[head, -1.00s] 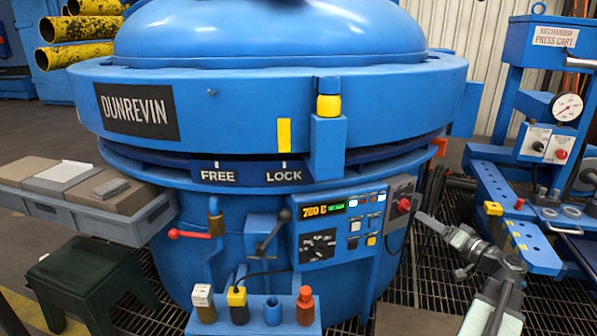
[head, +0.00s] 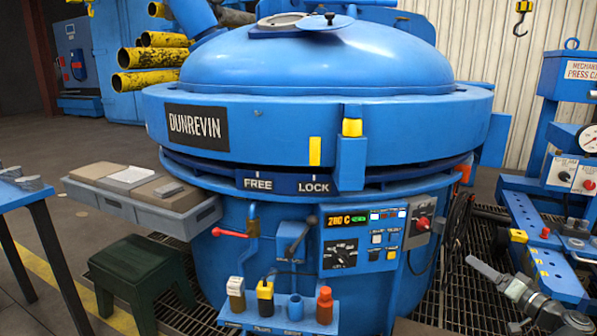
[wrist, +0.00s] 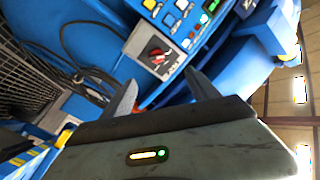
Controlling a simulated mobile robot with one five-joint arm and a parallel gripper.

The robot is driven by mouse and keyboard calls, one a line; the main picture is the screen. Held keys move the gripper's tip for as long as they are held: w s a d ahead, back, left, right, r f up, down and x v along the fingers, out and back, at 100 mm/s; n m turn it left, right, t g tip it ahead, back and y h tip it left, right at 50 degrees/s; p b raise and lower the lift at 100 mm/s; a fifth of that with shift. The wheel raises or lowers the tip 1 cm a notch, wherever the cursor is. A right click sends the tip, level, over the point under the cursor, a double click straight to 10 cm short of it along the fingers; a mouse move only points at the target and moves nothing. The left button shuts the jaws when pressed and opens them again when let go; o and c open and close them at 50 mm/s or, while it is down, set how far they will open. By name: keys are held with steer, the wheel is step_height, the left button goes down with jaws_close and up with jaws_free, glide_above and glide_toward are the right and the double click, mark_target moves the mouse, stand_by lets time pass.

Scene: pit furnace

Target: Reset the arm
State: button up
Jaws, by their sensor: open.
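My gripper (head: 482,268) is at the lower right of the head view, its fingers pointing up and left towards the furnace's control panel side. It holds nothing that I can see. In the wrist view my gripper (wrist: 160,80) shows two grey fingers spread apart with an empty gap. Most of my arm is cut off by the head view's lower right edge.
The blue furnace (head: 270,135) fills the middle. The press cart (head: 570,90) stands at the right, close to my gripper. A grey tray with bricks (head: 150,213) and a green stool (head: 135,280) are at the left. A holder with bottles (head: 280,318) is in front. Dark cables (head: 458,225) hang beside the panel.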

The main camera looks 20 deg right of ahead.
steer(key=w+a+n+g+y+p, duration=0.1)
steer(key=w+a+n+g+y, duration=0.1)
steer(key=w+a, duration=0.6)
steer(key=w+a+n+g+y, duration=0.1)
steer(key=w+a+n+y, duration=0.15)
steer(key=a, duration=0.85)
steer(key=w+a+n+g+y+p, duration=0.1)
steer(key=w+a+n+g+y, duration=0.15)
steer(key=w+a, duration=0.55)
steer(key=s+a+f+n+g+p, duration=0.15)
steer(key=a+f+g, duration=0.3)
steer(key=a, duration=0.85)
steer(key=s+a+f+n+g, duration=0.25)
steer(key=a+f, duration=0.25)
steer(key=a, duration=0.9)
steer(key=s+a+f+g+h+p, duration=0.1)
steer(key=s+a+f+g+h, duration=0.3)
steer(key=s+f+g+h, duration=0.25)
steer(key=s+d+f+m+t+h, duration=0.1)
steer(key=s+d+f+m+h, duration=0.2)
steer(key=d+m, duration=0.35)
step_height(320, 180, up, 38)
steer(key=d+n+p, duration=0.1)
steer(key=n+p, duration=0.1)
steer(key=p, duration=3.6)
steer(key=shift+w, duration=0.3)
